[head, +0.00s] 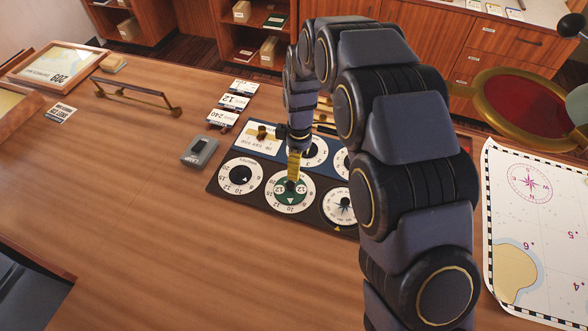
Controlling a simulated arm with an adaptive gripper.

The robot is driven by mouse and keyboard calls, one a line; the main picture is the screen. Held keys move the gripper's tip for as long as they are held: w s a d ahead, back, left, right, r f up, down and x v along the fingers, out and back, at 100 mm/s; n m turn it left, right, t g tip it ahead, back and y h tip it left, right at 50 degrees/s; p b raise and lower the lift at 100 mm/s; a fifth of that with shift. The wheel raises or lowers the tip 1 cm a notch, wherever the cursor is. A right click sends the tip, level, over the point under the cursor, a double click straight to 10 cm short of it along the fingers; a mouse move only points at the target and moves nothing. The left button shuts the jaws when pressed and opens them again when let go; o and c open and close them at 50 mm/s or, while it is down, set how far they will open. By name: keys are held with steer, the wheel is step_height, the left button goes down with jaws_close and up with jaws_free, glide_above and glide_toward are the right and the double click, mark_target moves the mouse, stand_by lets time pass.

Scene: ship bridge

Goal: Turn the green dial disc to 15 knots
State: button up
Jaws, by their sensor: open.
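The green dial disc (290,200) sits in the middle of a white numbered ring in the near row of a dark dial panel (262,206). A white triangle mark shows on its near side. The ring's numbers are small and appear upside down, so I cannot read the setting surely. My gripper (293,179) points down over the disc's centre, with yellow fingers at or just above its dark knob. The jaws are open. The fingers hide the far part of the disc, and I cannot tell whether they touch the knob.
A black-centred dial (241,175) is left of the green one, and a compass-like dial (342,205) is right, partly behind my arm. A grey box (200,151) stands left of the panel. A chart (535,215) lies right.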

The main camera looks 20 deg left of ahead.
mark_target(290, 184)
steer(key=a+f, duration=0.1)
steer(key=a+f+n, duration=0.1)
steer(key=shift+w+a+f, duration=0.15)
steer(key=shift+f, duration=0.25)
step_height(290, 184, down, 8)
steer(key=shift+r, duration=0.25)
jaws_close()
